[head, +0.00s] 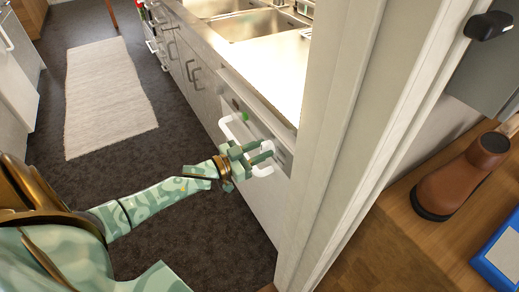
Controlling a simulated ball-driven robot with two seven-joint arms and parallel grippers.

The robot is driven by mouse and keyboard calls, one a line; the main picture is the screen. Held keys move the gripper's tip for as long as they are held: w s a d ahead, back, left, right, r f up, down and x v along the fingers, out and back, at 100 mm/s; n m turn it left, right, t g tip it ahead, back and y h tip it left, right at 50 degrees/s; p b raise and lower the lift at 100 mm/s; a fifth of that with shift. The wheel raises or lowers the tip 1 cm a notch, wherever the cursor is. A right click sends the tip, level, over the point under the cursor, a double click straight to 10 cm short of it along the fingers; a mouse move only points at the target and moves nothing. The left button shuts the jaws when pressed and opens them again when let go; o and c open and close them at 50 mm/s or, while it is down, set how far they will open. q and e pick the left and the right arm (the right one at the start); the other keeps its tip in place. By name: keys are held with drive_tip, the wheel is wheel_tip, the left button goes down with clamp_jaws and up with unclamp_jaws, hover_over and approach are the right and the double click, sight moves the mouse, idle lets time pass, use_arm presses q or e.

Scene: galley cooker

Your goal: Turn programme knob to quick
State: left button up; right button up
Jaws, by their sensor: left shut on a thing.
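A white built-in appliance with a pale control panel (228,92) stands under the counter, right of centre. A white looped door handle (228,128) sticks out below the panel, partly hidden behind my left gripper. My left gripper (268,152), green, reaches in from the left with its fingers at the right part of the panel. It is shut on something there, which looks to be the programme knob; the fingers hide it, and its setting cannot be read. A small green spot (244,116) shows on the panel. My right gripper is not in view.
A white door frame (335,130) rises close to the right of my left gripper. A steel counter with sinks (240,25) lies above the appliance. A brown boot (462,175) and a blue object (500,250) lie on a wooden surface at right. The dark floor at left is open around a pale rug (105,95).

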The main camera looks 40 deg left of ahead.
use_arm(q)
drive_tip(key=shift+m, duration=1.2)
drive_tip(key=m, duration=0.2)
drive_tip(key=shift+m+p, duration=0.3)
drive_tip(key=shift+p, duration=0.1)
drive_tip(key=m, duration=0.2)
drive_tip(key=shift+d+f+m, duration=0.1)
drive_tip(key=shift+m, duration=0.3)
drive_tip(key=m, duration=0.3)
drive_tip(key=m+b, duration=0.1)
drive_tip(key=m, duration=0.5)
drive_tip(key=shift+s+f+b, duration=0.1)
drive_tip(key=shift+f+b, duration=0.2)
drive_tip(key=m+b, duration=0.1)
drive_tip(key=m, duration=0.4)
drive_tip(key=shift+f+b, duration=0.15)
drive_tip(key=shift+b, duration=0.2)
drive_tip(key=shift+m, duration=0.5)
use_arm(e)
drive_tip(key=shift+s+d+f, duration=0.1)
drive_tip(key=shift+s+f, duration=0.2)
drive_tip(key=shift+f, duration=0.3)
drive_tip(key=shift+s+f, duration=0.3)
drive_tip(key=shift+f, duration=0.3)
use_arm(q)
drive_tip(key=o, duration=0.7)
